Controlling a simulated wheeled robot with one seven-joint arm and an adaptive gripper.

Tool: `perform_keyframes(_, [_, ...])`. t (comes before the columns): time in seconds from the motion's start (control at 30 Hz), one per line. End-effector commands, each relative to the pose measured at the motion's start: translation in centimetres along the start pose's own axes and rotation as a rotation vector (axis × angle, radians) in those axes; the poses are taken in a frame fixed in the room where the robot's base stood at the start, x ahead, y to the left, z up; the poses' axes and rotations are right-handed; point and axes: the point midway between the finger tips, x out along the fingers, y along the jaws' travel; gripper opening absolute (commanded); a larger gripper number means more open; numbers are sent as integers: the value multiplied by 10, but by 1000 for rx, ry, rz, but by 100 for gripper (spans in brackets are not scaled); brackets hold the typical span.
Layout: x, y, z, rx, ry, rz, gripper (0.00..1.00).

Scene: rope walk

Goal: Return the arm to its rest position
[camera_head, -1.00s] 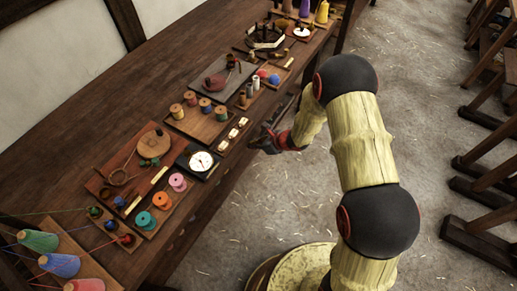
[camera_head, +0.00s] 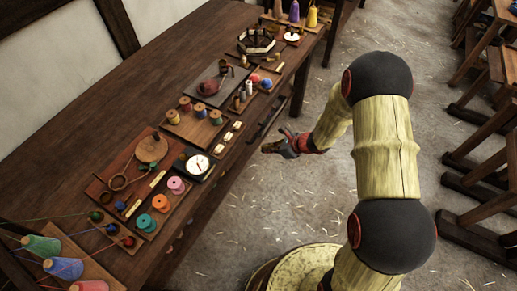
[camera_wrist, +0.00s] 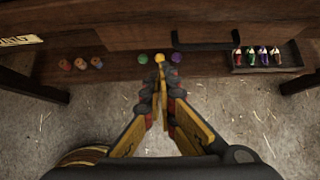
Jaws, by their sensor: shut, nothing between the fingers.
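My gripper (camera_head: 278,148) hangs over the bare floor just right of the bench's front edge in the head view. In the wrist view its fingers (camera_wrist: 162,75) meet at the tips with nothing between them. The arm bends up and to the right from the gripper, and its pale, bark-like links and black joints fill the right half of the head view. The gripper is apart from the bench and touches nothing that I can see.
The wooden bench (camera_head: 60,150) runs along the left with spools, a dial (camera_head: 197,164) and several boards on top. Wooden stands (camera_head: 480,190) line the right. Floor (camera_head: 260,220) between is clear.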

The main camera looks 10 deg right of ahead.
Motion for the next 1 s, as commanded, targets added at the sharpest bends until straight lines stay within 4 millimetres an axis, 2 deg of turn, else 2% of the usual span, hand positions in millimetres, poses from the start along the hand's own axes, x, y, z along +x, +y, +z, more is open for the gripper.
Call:
perform_keyframes(0.03, [-8,-1,0,1,0,-1,0])
perform_keyframes(0.2, [-19,0,0,1,0,1,0])
perform_keyframes(0.57, [-21,2,0,-40,-4,8,0])
perform_keyframes(0.63, [-21,15,-3,-109,2,49,0])
perform_keyframes(0.77, [-30,60,-17,-290,22,185,0])
perform_keyframes(0.87, [-58,89,-10,-495,25,286,0])
perform_keyframes(1.0, [-110,121,6,-824,38,409,0])
